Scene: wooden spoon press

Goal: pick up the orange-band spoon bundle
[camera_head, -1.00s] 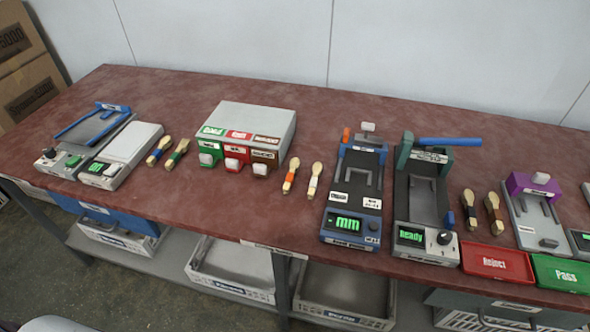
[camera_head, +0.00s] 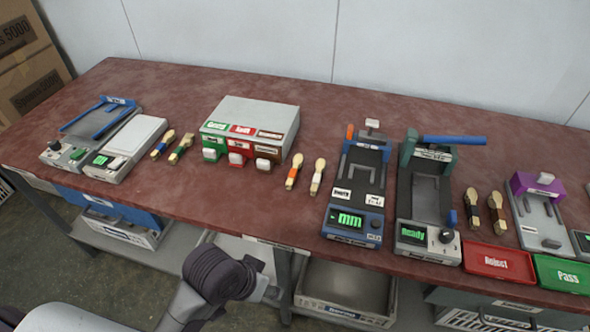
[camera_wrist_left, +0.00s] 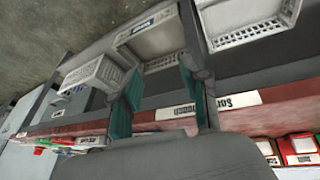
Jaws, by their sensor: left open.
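The orange-band spoon bundle (camera_head: 291,178) lies on the red-brown bench top, left of a white-band bundle (camera_head: 317,179). The two lie side by side with a small gap. My left gripper (camera_head: 270,291) is low in front of the bench edge, apart from the bundle. Its fingers are hard to make out in the head view. In the left wrist view the gripper (camera_wrist_left: 155,95) shows two teal fingers spread apart with nothing between them. I do not see the orange-band bundle in that view. My right gripper is not in view.
A grey box (camera_head: 253,119) with coloured labels stands left of the bundles, and a blue-grey gauge device (camera_head: 353,228) to their right. Blue-band and green-band bundles lie further left. White crates (camera_head: 345,285) sit on the shelf below. Bench in front of the bundles is clear.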

